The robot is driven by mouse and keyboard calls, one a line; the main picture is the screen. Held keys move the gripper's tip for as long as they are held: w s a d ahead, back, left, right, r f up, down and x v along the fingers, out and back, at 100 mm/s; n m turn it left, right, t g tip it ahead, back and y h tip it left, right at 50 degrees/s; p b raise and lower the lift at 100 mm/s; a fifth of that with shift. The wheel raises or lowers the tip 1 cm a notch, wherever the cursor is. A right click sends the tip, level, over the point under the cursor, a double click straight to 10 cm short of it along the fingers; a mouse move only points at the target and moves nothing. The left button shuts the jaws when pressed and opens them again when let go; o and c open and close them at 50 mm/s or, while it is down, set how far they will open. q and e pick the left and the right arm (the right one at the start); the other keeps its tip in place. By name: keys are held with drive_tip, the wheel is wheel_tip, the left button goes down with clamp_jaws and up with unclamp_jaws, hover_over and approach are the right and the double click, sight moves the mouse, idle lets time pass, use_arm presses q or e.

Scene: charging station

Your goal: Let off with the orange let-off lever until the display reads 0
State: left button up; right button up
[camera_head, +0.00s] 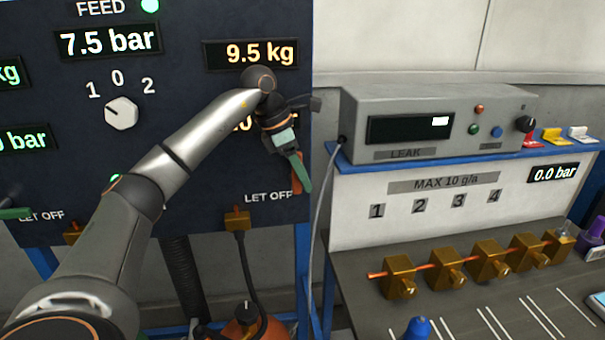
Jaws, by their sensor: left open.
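The orange let-off lever (297,184) is on the right side of the dark panel, beside the "LET OFF" label. My left gripper (300,172) is in front of it, with its green fingers pointing down, and partly hides it. The gripper is open; I cannot tell whether it touches the lever. The upper right display (260,54) reads 9.5 kg. My right gripper is not in view.
The panel (200,160) also carries a 7.5 bar display (109,41) and a white selector knob (122,114). To the right, a grey leak tester (430,120) sits on a blue-edged shelf above a bench with several brass valves (442,270). A grey cable hangs between panel and bench.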

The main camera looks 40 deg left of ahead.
use_arm(q)
drive_tip(key=shift+c, duration=0.3)
clamp_jaws()
idle(1.1)
